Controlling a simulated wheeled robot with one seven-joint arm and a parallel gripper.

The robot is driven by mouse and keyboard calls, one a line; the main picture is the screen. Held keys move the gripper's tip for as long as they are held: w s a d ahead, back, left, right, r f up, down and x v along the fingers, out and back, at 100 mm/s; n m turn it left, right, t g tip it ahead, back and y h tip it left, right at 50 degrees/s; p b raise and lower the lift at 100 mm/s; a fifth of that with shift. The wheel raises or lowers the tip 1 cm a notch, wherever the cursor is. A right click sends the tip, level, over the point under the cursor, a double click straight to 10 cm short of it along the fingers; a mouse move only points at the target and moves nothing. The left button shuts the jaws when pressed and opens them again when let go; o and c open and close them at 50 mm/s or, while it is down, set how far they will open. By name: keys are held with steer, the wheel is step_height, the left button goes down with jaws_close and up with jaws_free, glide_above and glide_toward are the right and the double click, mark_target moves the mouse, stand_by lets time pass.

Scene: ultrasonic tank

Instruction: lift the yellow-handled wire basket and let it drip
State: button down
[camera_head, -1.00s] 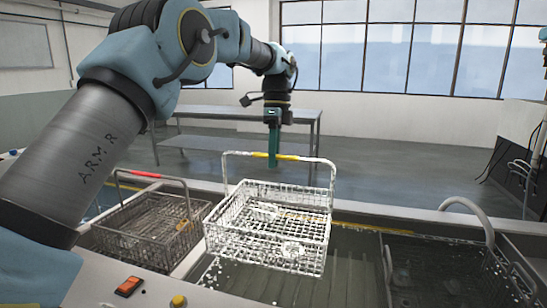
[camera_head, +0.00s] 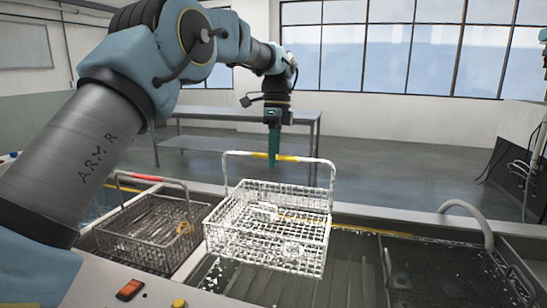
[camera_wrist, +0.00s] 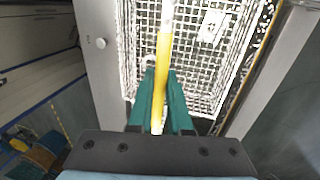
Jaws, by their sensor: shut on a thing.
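The yellow-handled wire basket (camera_head: 265,232) hangs above the tank, with pale metal parts in it and white drops on and around its wires. Its yellow grip (camera_head: 288,158) is at the top of the raised handle. My gripper (camera_head: 273,160) is shut on that grip from above. In the wrist view the teal fingers (camera_wrist: 160,105) lie on both sides of the yellow bar (camera_wrist: 164,60), with the basket's mesh below. The basket looks nearly level.
A red-handled wire basket (camera_head: 150,235) stands to the left. A dark basin (camera_head: 450,270) with a curved pale pipe (camera_head: 468,212) is at the right. A red switch (camera_head: 130,289) and a yellow knob (camera_head: 179,303) sit on the front panel. A grey table (camera_head: 240,112) stands behind.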

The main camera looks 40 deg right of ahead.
steer(key=shift+r+p, duration=3.35)
steer(key=shift+r, duration=0.1)
steer(key=shift+f, duration=0.1)
